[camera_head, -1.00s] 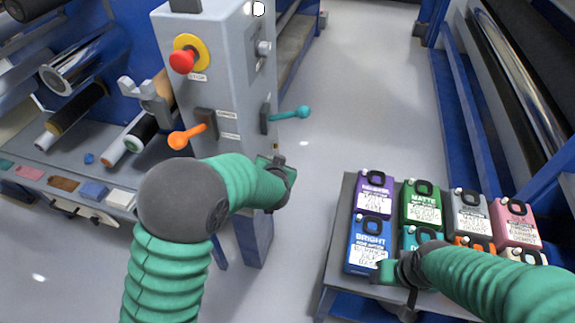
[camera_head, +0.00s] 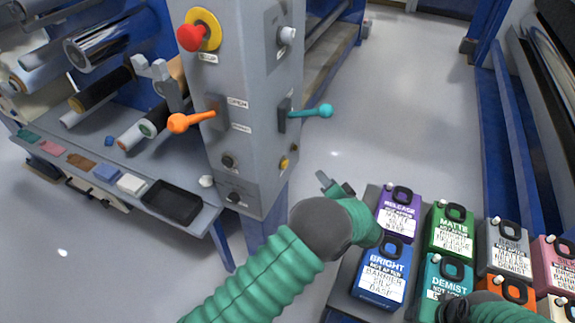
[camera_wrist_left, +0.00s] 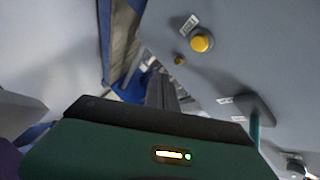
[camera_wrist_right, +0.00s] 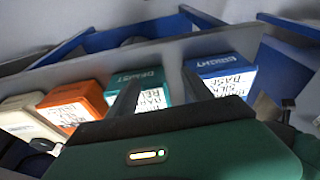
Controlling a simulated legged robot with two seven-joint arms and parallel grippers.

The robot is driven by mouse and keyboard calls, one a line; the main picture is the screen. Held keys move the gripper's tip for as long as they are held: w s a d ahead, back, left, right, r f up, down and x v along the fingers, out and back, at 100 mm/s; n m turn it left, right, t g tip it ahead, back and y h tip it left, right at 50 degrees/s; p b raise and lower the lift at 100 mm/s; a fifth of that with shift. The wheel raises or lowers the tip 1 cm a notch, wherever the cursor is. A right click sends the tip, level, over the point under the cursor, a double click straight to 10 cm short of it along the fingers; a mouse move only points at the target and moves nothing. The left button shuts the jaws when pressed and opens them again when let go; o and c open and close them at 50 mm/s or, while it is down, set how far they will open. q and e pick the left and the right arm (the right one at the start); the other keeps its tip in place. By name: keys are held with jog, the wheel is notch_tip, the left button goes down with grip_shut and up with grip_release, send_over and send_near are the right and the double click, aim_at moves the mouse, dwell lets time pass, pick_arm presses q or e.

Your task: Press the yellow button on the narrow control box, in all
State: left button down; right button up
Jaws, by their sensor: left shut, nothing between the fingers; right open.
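The narrow control box (camera_head: 245,150) is a tall grey cabinet. Its yellow button (camera_head: 284,162) sits low on the right-hand face, under the teal lever (camera_head: 318,111). The button also shows large in the left wrist view (camera_wrist_left: 200,43), with a small label beside it. My left gripper (camera_head: 324,179) is shut and empty, to the right of the button and a little lower, apart from the box. In the right wrist view, my right gripper (camera_wrist_right: 155,92) is open with its fingers over the jugs. In the head view it is mostly hidden at the bottom edge.
An orange lever (camera_head: 190,121) and a red knob on a yellow disc (camera_head: 197,32) are on the box's left face. Several labelled jugs, including a blue one (camera_head: 382,275), stand on a cart at right. Clear floor (camera_head: 420,80) lies behind.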

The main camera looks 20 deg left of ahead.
aim_at(286, 164)
jog(key=shift+d+f, duration=0.3)
jog(key=shift+f, duration=0.05)
jog(key=shift+a+f+b, duration=0.1)
jog(key=shift+f+b, duration=0.85)
jog(key=shift+b, duration=0.15)
jog(key=shift+a+r+p, duration=0.35)
jog(key=shift+r+p, duration=0.2)
jog(key=shift+r, duration=0.1)
jog(key=shift+d+r, duration=0.1)
pick_arm(q)
jog(key=a, duration=0.7)
jog(key=shift+a, duration=0.3)
pick_arm(e)
jog(key=shift+d, duration=0.25)
pick_arm(q)
jog(key=shift+w+a, duration=0.1)
jog(key=shift+a, duration=0.1)
pick_arm(e)
jog(key=shift+a, duration=0.2)
pick_arm(q)
jog(key=shift+d, duration=0.1)
pick_arm(e)
jog(key=shift+d, duration=0.1)
